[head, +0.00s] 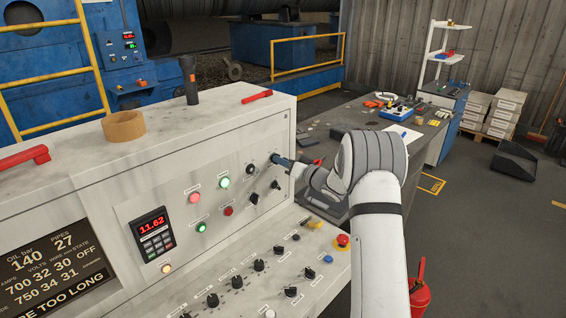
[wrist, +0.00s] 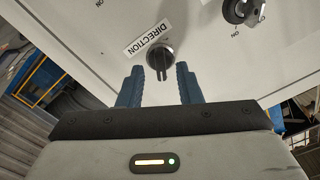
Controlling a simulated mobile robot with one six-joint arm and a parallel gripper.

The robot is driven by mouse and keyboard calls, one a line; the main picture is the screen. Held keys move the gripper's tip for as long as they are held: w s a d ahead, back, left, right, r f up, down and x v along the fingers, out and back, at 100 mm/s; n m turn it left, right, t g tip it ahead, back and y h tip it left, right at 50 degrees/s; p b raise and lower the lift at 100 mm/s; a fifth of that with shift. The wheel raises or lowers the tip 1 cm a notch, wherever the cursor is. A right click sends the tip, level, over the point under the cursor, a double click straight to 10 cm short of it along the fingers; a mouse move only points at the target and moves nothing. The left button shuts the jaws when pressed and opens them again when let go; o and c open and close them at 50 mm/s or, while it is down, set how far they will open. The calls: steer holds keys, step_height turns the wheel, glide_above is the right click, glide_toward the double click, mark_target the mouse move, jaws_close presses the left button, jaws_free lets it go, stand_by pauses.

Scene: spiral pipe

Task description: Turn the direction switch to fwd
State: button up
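The direction switch (wrist: 160,57) is a round black knob with a ridged grip on the pale panel. A white label (wrist: 148,38) reading DIRECTION is beside it, upside down in the wrist view. My gripper (wrist: 160,70) is open, with one blue finger on each side of the knob's lower part and gaps visible between. I cannot tell whether either finger touches it. In the head view my gripper (head: 280,160) is at the upper right of the panel face and largely covers the switch. The fwd marking is not readable.
Another black switch (wrist: 243,10) is close by in the wrist view. The console (head: 110,180) carries lamps, knobs and a red emergency button (head: 343,240). A tape roll (head: 123,126) and a dark cylinder (head: 189,80) stand on top. A cluttered workbench (head: 345,118) is behind my arm.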

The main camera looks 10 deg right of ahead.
steer(key=b+v, duration=0.2)
steer(key=v, duration=0.5)
steer(key=shift+r, duration=0.1)
steer(key=s+d+r+m+h, duration=0.1)
steer(key=s+r+m+h, duration=0.1)
steer(key=s+r+h, duration=0.4)
steer(key=s+r+g+h, duration=0.2)
steer(key=s+g+h, duration=0.1)
steer(key=s+h, duration=0.4)
steer(key=s+a+f+g, duration=0.1)
steer(key=s+a+g, duration=0.1)
steer(key=s, duration=0.8)
steer(key=s+a+f+g+y, duration=0.1)
steer(key=s+a+f+g, duration=0.1)
steer(key=s, duration=0.8)
steer(key=s+a+f+n+g+y, duration=0.1)
steer(key=s+g, duration=0.3)
steer(key=s, duration=0.7)
steer(key=shift+a+f, duration=0.6)
steer(key=shift+f, duration=0.15)
